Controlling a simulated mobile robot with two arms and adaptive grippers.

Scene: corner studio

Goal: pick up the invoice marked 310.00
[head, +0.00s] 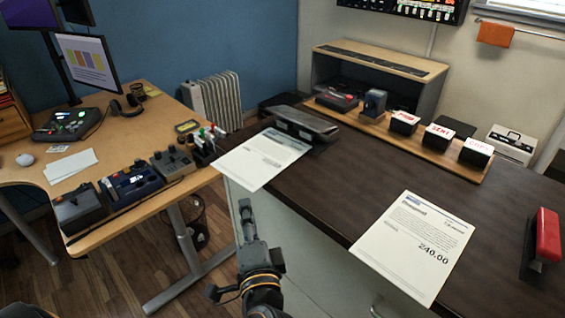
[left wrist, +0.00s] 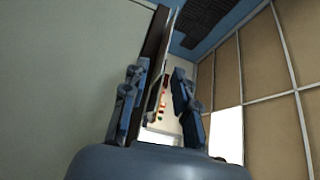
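One invoice (head: 258,160) lies at the left end of the dark counter, its near corner sticking out past the edge; its amount is too small to read. A second invoice (head: 414,245) lies at the counter's front edge and reads 240.00. I see no readable 310.00. My left gripper (head: 245,208) is just below and in front of the first invoice's overhanging corner, apart from it in the head view. In the left wrist view the fingers (left wrist: 158,103) are spread, with a thin sheet edge (left wrist: 166,50) seen between or beyond them. My right gripper is not in view.
A dark device (head: 302,124) stands right behind the first invoice. Stamps (head: 437,138) stand on a wooden board at the back, and a red stapler (head: 546,240) is at the right. A wooden desk (head: 150,105) with devices is at the left. Counter between the invoices is clear.

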